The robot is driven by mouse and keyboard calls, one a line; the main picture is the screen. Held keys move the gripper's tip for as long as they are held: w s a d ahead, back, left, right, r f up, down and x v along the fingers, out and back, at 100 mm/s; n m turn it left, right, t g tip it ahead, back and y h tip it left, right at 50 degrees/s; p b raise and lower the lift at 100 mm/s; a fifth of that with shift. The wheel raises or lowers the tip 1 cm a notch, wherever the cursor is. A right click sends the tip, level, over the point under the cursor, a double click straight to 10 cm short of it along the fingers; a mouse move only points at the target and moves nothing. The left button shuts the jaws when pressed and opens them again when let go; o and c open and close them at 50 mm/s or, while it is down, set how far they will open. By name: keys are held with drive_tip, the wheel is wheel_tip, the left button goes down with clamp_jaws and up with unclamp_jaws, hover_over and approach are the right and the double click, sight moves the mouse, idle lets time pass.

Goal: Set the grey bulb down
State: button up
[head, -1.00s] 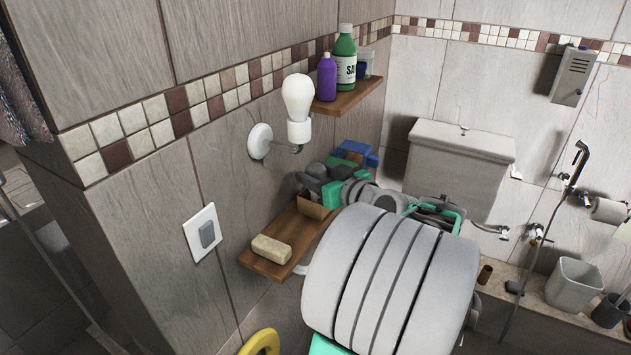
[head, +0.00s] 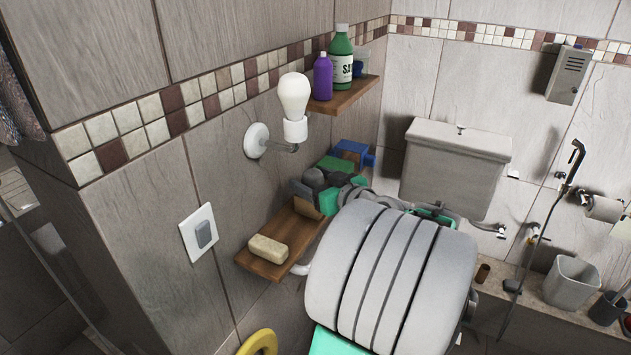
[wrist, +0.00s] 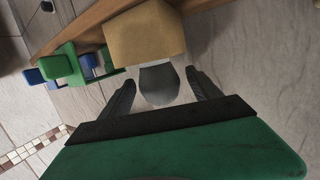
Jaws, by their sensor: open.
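The grey bulb (wrist: 160,84) sits between the two dark fingers of my gripper (wrist: 160,76) in the wrist view, with a gap on each side. My gripper is open around it. In the head view, the dark grey round top of the bulb (head: 313,177) shows among the fingers of my gripper (head: 312,187), over the far part of the wooden shelf (head: 262,266). The bulb's underside and its contact with the shelf are hidden.
A tan box (wrist: 146,32) stands close to the bulb. A beige soap bar (head: 268,248) lies at the shelf's near end. Green and blue things (head: 352,152) are beyond my gripper. A white bulb (head: 294,96) in a wall lamp is above, near the upper shelf (head: 345,98).

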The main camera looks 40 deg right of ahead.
drive_tip(key=shift+r+p, duration=0.3)
drive_tip(key=v, duration=1.2)
drive_tip(key=shift+f, duration=0.1)
